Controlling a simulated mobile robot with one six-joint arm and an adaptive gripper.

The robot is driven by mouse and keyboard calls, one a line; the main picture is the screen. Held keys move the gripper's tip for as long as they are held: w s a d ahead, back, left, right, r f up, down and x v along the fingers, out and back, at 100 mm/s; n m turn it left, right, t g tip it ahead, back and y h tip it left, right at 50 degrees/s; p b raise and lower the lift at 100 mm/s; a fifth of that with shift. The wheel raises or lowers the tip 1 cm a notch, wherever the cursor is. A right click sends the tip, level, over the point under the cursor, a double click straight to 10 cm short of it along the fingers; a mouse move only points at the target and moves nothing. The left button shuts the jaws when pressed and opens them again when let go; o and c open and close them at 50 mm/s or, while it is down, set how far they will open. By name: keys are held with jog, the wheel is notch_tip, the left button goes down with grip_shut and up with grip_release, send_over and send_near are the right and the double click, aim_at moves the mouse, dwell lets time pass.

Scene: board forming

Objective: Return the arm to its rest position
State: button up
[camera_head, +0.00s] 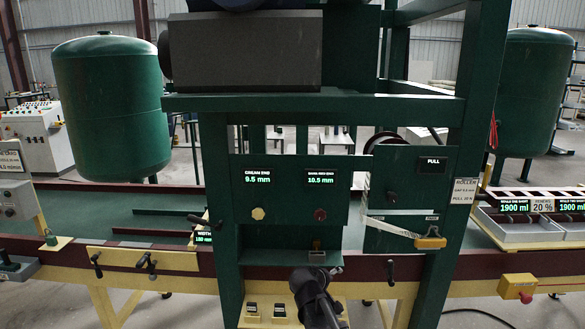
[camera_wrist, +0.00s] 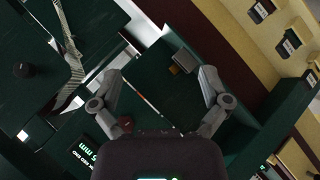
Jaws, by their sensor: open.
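My gripper (camera_wrist: 160,76) is open in the wrist view, its two fingers spread wide with nothing between them. Behind the fingers is the dark green face of the machine, seen tilted. In the head view the dark end of my arm (camera_head: 313,290) stands low in the middle, in front of the green machine frame (camera_head: 228,230). I cannot make out the fingertips there.
The green panel (camera_head: 291,190) shows 9.5 mm and 10.5 mm above a yellow and a red knob. A yellow-handled strap (camera_head: 430,238) hangs at the right. Grey trays (camera_head: 520,233) stand on the right bench. A small dark block (camera_wrist: 184,61) protrudes near the fingers.

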jog(key=s+d+f+m+g+y, duration=0.2)
jog(key=s+f+g+y, duration=0.1)
jog(key=s, duration=0.7)
jog(key=s+d+f+m+g+y, duration=0.3)
jog(key=s+f+g, duration=0.2)
jog(key=s, duration=0.5)
jog(key=shift+s+d+g, duration=0.15)
jog(key=shift+d+g, duration=0.1)
jog(key=shift+g, duration=0.15)
